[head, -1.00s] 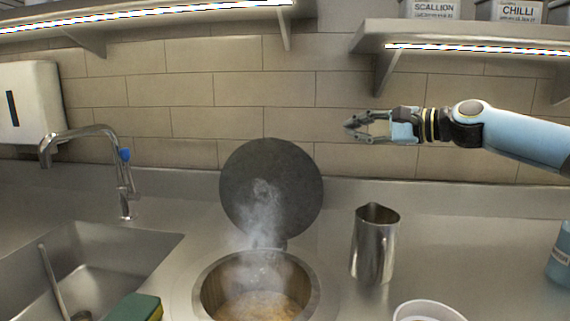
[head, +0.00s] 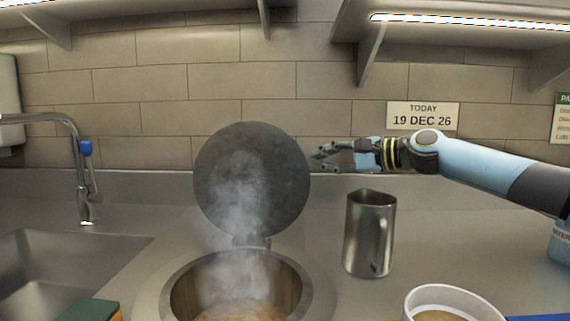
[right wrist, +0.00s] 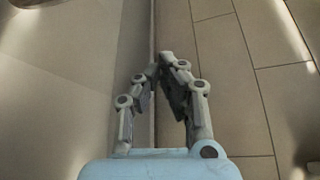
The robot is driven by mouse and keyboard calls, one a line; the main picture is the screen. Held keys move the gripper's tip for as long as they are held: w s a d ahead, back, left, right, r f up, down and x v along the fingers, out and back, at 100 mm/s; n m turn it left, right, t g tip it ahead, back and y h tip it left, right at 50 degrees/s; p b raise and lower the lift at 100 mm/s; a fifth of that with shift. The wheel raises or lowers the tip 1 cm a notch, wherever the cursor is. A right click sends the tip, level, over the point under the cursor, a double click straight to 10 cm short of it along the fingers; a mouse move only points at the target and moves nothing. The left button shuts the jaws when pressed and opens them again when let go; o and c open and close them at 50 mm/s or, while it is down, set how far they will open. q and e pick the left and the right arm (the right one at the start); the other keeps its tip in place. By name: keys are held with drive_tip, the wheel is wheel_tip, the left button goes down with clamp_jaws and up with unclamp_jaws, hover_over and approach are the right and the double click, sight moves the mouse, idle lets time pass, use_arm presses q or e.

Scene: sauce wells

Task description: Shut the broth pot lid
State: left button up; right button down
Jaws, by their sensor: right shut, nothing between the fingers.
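The broth pot (head: 172,300) is sunk in the steel counter at the bottom of the head view, with steam rising from the broth. Its round dark lid (head: 270,165) stands open, upright on a hinge at the pot's back edge. My right gripper (head: 316,160) is shut and empty, with its fingertips close to the lid's right edge. I cannot tell whether they touch. In the right wrist view the fingers (right wrist: 160,65) meet at the tips, in front of tiled wall and counter. The lid does not show clearly there. My left gripper is not in view.
A steel jug (head: 369,235) stands right of the pot, below my right gripper. A white bowl (head: 415,298) is at the front right. A sink (head: 60,270) with a tap (head: 82,175) is at left. Shelves (head: 420,22) hang above.

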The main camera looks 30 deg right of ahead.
drive_tip(key=w+a+p, duration=0.2)
drive_tip(key=w+a, duration=0.3)
drive_tip(key=a, duration=0.1)
drive_tip(key=shift+w+a, duration=0.25)
drive_tip(key=shift+a, duration=0.1)
idle(0.4)
